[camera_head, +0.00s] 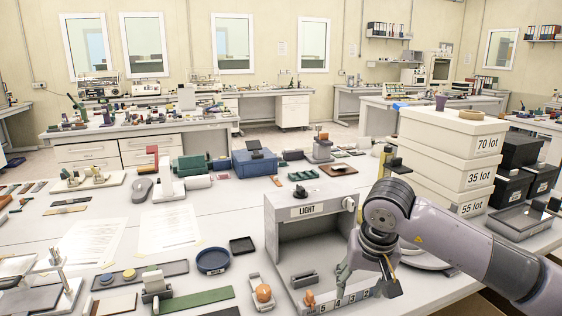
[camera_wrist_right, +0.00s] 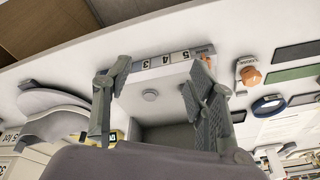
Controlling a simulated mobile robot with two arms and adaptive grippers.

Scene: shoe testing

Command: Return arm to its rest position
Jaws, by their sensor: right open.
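My right arm comes in from the right in the head view. Its right gripper (camera_head: 368,281) hangs in front of the right side of the grey LIGHT box (camera_head: 309,211), above the box's numbered front edge. In the right wrist view the right gripper (camera_wrist_right: 155,100) has its two fingers spread wide with nothing between them. The numbered strip (camera_wrist_right: 165,62) of the box shows beyond the fingers. My left gripper is in neither view.
Stacked lot boxes (camera_head: 448,160) stand right of the LIGHT box, close to my right arm. A blue round dish (camera_head: 212,262), an orange-topped item (camera_head: 263,293) and a green mat (camera_head: 200,300) lie left of it. Papers (camera_head: 170,229) cover the table farther left.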

